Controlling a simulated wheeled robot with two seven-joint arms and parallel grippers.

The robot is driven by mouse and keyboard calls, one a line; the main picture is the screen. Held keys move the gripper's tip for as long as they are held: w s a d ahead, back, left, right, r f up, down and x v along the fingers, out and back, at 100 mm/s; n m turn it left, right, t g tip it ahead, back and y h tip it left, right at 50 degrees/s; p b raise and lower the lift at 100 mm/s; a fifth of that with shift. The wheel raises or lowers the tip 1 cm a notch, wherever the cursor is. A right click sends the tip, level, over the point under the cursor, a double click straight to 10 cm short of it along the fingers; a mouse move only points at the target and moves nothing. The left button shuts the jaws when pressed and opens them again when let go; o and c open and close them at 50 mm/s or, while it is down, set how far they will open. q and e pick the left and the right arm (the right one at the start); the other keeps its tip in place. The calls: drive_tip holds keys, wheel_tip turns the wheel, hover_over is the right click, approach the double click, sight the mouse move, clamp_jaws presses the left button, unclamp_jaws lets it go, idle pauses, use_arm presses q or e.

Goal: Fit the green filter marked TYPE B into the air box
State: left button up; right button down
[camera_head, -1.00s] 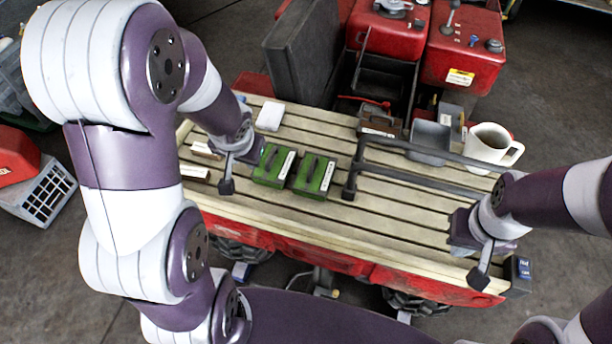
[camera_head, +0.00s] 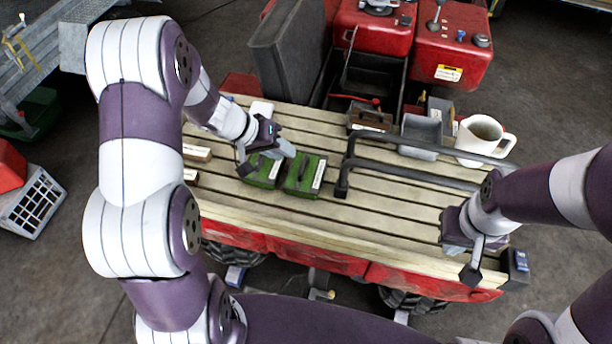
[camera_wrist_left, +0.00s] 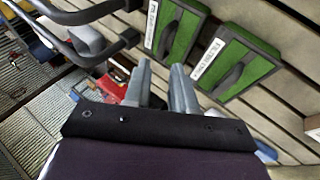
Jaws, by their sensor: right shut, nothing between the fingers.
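Two green filters with black handles and white labels lie side by side on the slatted bench: a left one (camera_head: 262,173) and a right one (camera_head: 305,176). In the left wrist view the left one is the right-hand filter (camera_wrist_left: 240,62) and the other (camera_wrist_left: 178,28) is beside it. The label lettering is too blurred to tell the types. My left gripper (camera_head: 265,157) is above the left filter and partly hides it; its fingers (camera_wrist_left: 163,82) are apart and empty. My right gripper (camera_head: 477,258) is shut and empty at the bench's right end. I cannot clearly identify the air box.
A dark open compartment (camera_head: 366,78) lies between red bodywork beside a raised black seat (camera_head: 287,50). A black bar rack (camera_head: 400,170) stands right of the filters. A brown handled block (camera_head: 369,117), grey bin (camera_head: 418,137) and white mug (camera_head: 470,140) line the back edge.

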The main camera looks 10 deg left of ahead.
sight(302, 163)
use_arm(q)
drive_tip(key=b+x, duration=0.1)
drive_tip(key=x, duration=0.5)
drive_tip(key=shift+f, duration=0.4)
drive_tip(key=shift+w+d+f, duration=0.15)
drive_tip(key=shift+d, duration=0.05)
clamp_jaws()
